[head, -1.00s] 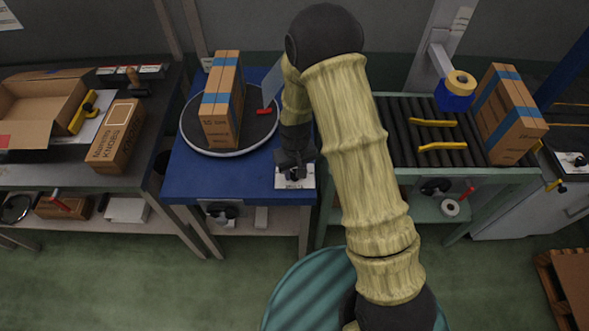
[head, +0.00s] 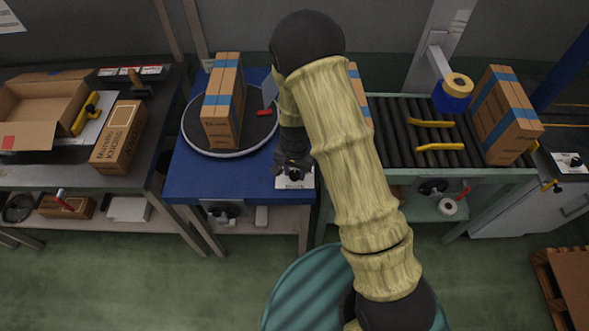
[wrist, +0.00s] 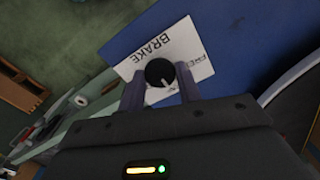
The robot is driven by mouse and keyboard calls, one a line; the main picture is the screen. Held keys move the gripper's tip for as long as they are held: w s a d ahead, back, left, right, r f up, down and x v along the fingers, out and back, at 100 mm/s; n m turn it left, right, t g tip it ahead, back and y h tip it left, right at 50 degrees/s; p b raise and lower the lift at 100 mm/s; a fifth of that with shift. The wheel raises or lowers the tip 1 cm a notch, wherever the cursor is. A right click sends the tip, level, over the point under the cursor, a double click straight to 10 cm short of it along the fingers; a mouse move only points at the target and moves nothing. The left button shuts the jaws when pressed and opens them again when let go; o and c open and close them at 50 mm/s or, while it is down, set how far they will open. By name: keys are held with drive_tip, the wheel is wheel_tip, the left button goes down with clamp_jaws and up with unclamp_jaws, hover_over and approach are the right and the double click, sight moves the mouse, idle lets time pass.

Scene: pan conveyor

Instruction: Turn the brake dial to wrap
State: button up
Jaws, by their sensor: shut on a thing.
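The brake dial (wrist: 160,72) is a round black knob with a pale pointer line, on a white label plate (wrist: 188,42) that reads BRAKE. In the wrist view the pointer slants toward the lower right of the picture. My gripper (wrist: 159,88) has a finger on each side of the dial and is shut on it. In the head view my gripper (head: 293,165) is over the white plate (head: 303,180) at the front right corner of the blue table (head: 245,182). There it mostly hides the dial.
A taped carton (head: 222,115) stands on the round turntable (head: 190,140) with a red handle (head: 264,113). To the right is a roller conveyor (head: 395,140) with yellow guides (head: 440,147) and another carton (head: 505,130). A bench with boxes is at the left.

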sight(295, 174)
drive_tip(key=shift+m, duration=0.3)
drive_tip(key=o, duration=1)
drive_tip(key=shift+r, duration=0.1)
wheel_tip(295, 174, up, 17)
drive_tip(key=shift+r, duration=0.15)
idle(0.4)
